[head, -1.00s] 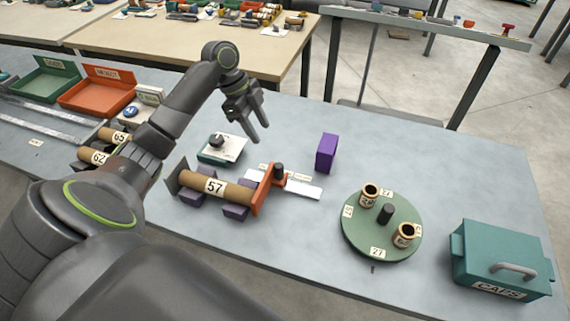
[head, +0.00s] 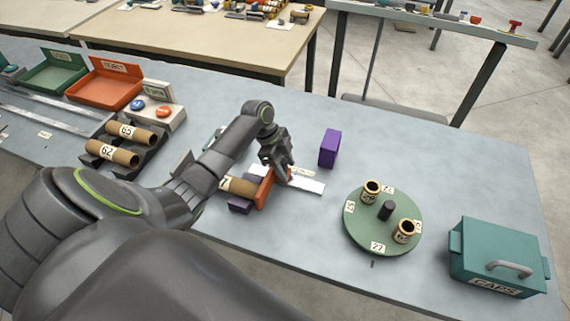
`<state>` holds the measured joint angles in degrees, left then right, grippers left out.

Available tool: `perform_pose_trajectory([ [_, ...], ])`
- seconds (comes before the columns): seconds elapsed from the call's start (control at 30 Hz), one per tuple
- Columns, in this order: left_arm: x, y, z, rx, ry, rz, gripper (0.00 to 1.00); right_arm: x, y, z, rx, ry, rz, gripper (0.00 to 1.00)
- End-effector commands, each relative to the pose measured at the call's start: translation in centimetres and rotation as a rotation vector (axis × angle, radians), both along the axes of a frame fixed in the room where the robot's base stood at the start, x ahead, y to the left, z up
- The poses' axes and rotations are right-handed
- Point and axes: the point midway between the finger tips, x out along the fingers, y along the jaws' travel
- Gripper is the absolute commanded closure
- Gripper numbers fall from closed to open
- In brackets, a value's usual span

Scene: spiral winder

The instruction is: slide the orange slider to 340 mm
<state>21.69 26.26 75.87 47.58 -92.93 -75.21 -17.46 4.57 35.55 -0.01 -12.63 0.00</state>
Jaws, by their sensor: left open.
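The scale marks on the rail are too small to read. My left arm covers the tube's left part. My right gripper is not in view.
A purple block (head: 329,149) stands behind the rail. A green turntable (head: 350,232) with small labelled cups is to the right, beside a teal CAPS box (head: 499,258). Tubes 65 and 62 (head: 112,153) lie in a dark rack at left, near a red tray (head: 104,86).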

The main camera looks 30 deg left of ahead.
Motion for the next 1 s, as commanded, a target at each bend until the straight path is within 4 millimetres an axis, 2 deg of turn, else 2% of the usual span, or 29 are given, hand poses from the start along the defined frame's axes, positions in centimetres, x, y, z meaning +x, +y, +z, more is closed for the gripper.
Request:
perform_pose_trajectory([
  [0.2, 0.0, 0.0, 0.0, 0.0, 0.0, 0.0, 0.54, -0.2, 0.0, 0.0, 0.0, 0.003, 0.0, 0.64],
  [0.57, 0.0, 0.0, 0.0, 0.0, 0.0, 0.0, 1.0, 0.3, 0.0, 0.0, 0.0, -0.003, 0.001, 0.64],
  [0.8, 0.1, -0.5, 0.1, -0.001, 0.0, -0.001, 1.0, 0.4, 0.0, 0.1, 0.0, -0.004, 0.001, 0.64],
  [0.87, 0.4, -1.4, 0.1, -0.003, -0.001, -0.002, 1.0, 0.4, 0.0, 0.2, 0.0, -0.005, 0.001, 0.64],
  [1.0, 1.1, -4.7, 0.1, -0.007, -0.001, -0.003, 1.0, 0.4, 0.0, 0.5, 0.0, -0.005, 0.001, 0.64],
])
